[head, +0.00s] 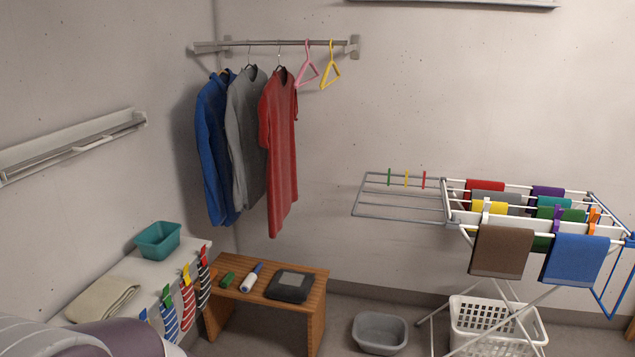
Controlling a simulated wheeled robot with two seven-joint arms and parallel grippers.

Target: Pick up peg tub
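A teal open tub (158,241) stands upright at the back of a white surface at the left; its inside looks empty from here. A grey open tub (380,332) stands on the floor right of the wooden bench. I cannot tell from looks alone which one is the peg tub. Neither of my grippers is in view, and nothing is touching either tub.
A folded beige cloth (103,299) lies in front of the teal tub, and striped socks (188,306) hang from coloured pegs along the surface's edge. A wooden bench (314,313) holds small items. A drying rack (400,219) and white basket (497,325) fill the right.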

